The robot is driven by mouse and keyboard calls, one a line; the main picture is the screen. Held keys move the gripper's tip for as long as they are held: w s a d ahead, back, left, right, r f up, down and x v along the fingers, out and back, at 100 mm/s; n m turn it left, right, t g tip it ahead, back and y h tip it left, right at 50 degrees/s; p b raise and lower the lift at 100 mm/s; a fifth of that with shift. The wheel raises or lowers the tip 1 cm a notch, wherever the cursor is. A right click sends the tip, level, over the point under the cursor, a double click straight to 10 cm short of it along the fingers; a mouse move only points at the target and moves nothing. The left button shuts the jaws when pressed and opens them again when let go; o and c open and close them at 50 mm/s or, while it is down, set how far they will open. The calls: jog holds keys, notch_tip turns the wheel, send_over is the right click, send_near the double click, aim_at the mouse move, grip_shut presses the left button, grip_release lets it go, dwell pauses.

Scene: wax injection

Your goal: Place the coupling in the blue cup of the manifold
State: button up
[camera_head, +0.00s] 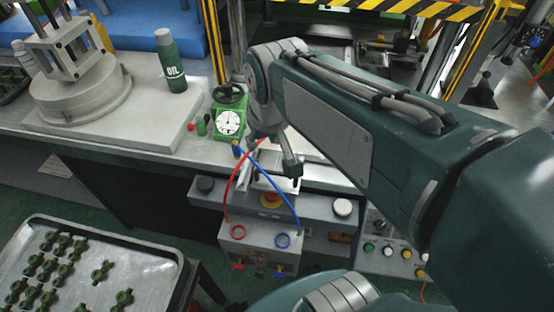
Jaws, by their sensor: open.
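A red hose (232,185) and a blue hose (285,190) arch up from the box towards my gripper. My gripper (272,166) is open above the bench edge, up and slightly left of the blue cup and apart from it. A small blue-topped piece (236,148) is at the upper end of the blue hose. I cannot tell for sure whether it is the coupling.
A metal tray (95,232) of several green parts is at lower left. A green gauge (229,122), an oil bottle (171,62) and a round machine base (80,100) stand on the bench. An emergency-stop button (271,200) and a button panel (392,248) are near the manifold.

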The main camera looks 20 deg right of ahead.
jog(key=s+t, duration=0.1)
jog(key=s, duration=0.6)
jog(key=shift+s+f+m+t, duration=0.15)
jog(key=shift+f+m+t, duration=0.15)
jog(key=shift+f, duration=0.05)
jog(key=o, duration=0.4)
jog(key=shift+s+d+f, duration=0.1)
jog(key=shift+s, duration=0.05)
jog(key=m+g, duration=0.5)
jog(key=g, duration=0.1)
send_over(234, 142)
jog(key=f, duration=1)
jog(key=shift+d, duration=0.2)
jog(key=shift+w+f, duration=0.2)
jog(key=shift+w, duration=0.05)
jog(key=f, duration=1)
jog(key=shift+s+a+f, duration=0.1)
jog(key=shift+s+f, duration=0.1)
jog(key=shift+f, duration=0.15)
